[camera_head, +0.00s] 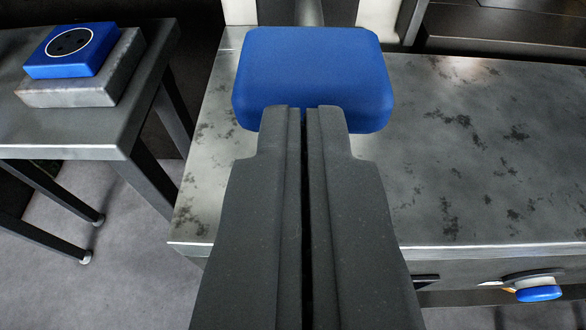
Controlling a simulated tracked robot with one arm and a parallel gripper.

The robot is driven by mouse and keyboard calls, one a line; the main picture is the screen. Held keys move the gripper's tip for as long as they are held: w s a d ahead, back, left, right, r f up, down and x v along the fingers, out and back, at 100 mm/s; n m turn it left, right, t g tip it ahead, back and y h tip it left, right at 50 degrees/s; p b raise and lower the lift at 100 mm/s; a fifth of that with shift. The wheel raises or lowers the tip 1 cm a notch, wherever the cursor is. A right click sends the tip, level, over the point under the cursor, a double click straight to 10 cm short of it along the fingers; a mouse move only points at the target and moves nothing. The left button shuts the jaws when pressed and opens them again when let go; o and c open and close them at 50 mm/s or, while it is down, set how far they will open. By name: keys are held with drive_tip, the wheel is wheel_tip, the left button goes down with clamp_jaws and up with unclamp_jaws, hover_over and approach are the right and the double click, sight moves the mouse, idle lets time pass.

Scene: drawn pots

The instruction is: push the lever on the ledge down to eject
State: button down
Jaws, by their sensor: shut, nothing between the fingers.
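A large blue block with rounded edges (315,65) shows in the middle of the head view, at the far part of a grey metal ledge (470,160). I cannot tell for sure whether this block is the lever's end. My gripper (304,112) is shut and empty, with its two dark fingers side by side. Its fingertips overlap the block's lower edge in the picture; I cannot tell whether they touch it. The fingers hide part of the block's near side and the ledge below it.
A blue knob (538,293) sticks out from the ledge's front face at the lower right. A lower table (60,135) on the left carries a grey slab (85,92) with a blue socket-like box (72,47) on it. The ledge's right part is clear.

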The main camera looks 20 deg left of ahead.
drive_tip(key=p+v, duration=0.1)
drive_tip(key=v, duration=0.8)
drive_tip(key=shift+r, duration=0.2)
drive_tip(key=shift+d, duration=0.15)
idle(0.3)
drive_tip(key=d+r+m+h+p, duration=0.25)
drive_tip(key=d+r, duration=0.25)
drive_tip(key=r, duration=0.8)
drive_tip(key=s+a+r+h+p, duration=0.1)
drive_tip(key=s+r, duration=0.3)
drive_tip(key=r, duration=0.5)
drive_tip(key=s+a+r+m+t+h+p, duration=0.1)
drive_tip(key=s+r, duration=0.3)
drive_tip(key=r, duration=0.5)
drive_tip(key=s+a+r+m+t+h+p, duration=0.1)
drive_tip(key=s+a+r, duration=0.2)
drive_tip(key=r, duration=0.6)
drive_tip(key=shift+s+a+r, duration=0.15)
drive_tip(key=shift+s+r, duration=0.2)
drive_tip(key=shift+s, duration=0.25)
